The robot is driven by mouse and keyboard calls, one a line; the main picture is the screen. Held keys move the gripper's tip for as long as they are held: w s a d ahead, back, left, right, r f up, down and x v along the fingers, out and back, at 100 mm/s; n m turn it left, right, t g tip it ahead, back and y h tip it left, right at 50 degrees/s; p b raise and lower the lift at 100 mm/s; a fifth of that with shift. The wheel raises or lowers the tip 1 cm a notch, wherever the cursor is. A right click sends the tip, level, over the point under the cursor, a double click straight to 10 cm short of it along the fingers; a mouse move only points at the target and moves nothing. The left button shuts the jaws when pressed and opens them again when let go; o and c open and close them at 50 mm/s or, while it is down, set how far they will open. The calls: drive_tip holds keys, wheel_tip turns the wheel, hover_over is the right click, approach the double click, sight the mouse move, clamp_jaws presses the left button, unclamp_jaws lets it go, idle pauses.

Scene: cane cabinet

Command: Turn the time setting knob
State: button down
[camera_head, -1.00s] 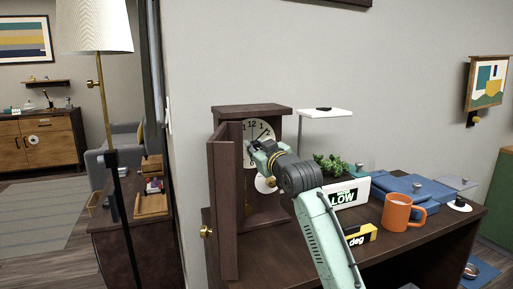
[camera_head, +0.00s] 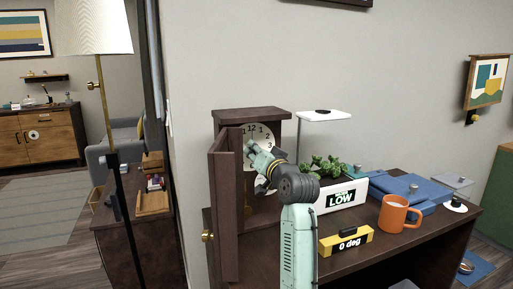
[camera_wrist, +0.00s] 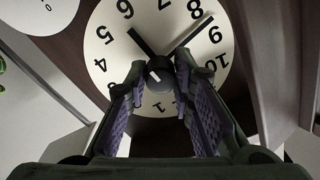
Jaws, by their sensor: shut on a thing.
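A dark wooden clock (camera_head: 247,112) with its door (camera_head: 226,200) swung open stands on the cabinet top. Its white round face (camera_head: 268,133) is partly hidden by my arm. In the wrist view the clock face (camera_wrist: 112,35) appears upside down with two black hands. The dark round knob (camera_wrist: 159,72), with a pale mark, sits at the face's centre. My gripper (camera_wrist: 160,80) is shut on the knob, one finger on each side. In the head view my gripper (camera_head: 253,152) reaches the face from the right.
A white planter marked LOW (camera_head: 343,196), a yellow block reading 0 deg (camera_head: 345,242), an orange mug (camera_head: 395,215) and a blue folder (camera_head: 415,187) stand to the right. The open door is close at the left. A lamp (camera_head: 97,28) stands further left.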

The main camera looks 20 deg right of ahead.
drive_tip(key=shift+m+p, duration=0.3)
drive_tip(key=shift+m, duration=0.6)
drive_tip(key=c, duration=1.4)
unclamp_jaws()
drive_tip(key=shift+o, duration=0.2)
drive_tip(key=s, duration=1.2)
drive_tip(key=shift+d+f, duration=0.15)
drive_tip(key=shift+d, duration=0.15)
